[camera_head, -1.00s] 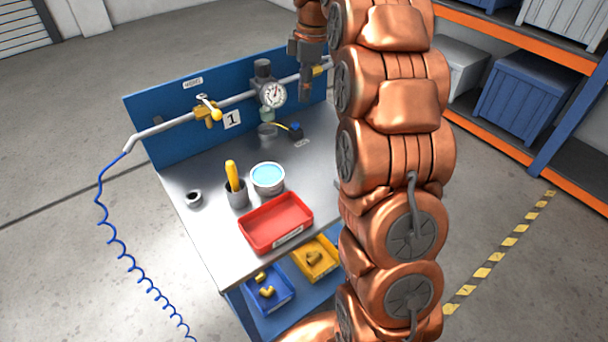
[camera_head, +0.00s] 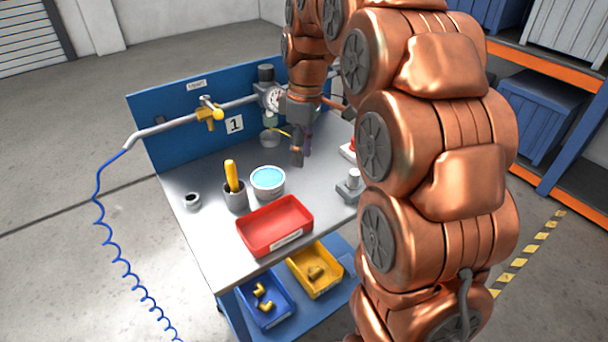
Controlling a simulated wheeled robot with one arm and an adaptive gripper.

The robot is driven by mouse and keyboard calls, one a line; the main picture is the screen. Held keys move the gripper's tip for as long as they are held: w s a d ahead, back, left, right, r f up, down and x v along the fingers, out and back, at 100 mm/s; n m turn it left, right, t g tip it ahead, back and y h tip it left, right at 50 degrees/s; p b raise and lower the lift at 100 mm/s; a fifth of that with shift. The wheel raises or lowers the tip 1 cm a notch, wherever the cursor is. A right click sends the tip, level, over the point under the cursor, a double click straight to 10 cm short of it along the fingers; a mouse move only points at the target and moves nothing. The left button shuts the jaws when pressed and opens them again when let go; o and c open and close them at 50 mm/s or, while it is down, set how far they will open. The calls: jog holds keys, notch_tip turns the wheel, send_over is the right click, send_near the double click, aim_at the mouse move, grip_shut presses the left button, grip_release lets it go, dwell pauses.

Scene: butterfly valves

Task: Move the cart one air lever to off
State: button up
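The cart (camera_head: 190,265) has a blue back panel (camera_head: 172,149) with a grey air pipe along it. A yellow valve (camera_head: 205,115) sits on the pipe at the left, beside a sign with the number 1 (camera_head: 235,125). My gripper (camera_head: 302,153) points down above the cart top, right of the valve and in front of the gauge, well apart from the lever. Its fingers are small and partly overlap, so their opening is unclear. I see nothing held.
A red tray (camera_head: 274,226), a tub of blue liquid (camera_head: 267,181) and a cup with a yellow-handled tool (camera_head: 235,192) stand on the cart. A blue hose (camera_head: 100,222) hangs at left. My arm hides the right side.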

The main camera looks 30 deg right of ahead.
jog(key=shift+m, duration=0.5)
jog(key=s, duration=0.1)
jog(key=s+a+f, duration=0.1)
jog(key=s+f, duration=0.1)
jog(key=shift+s+a+b, duration=0.1)
jog(key=shift+a+b, duration=0.15)
jog(key=shift+b, duration=0.15)
jog(key=shift+c, duration=0.4)
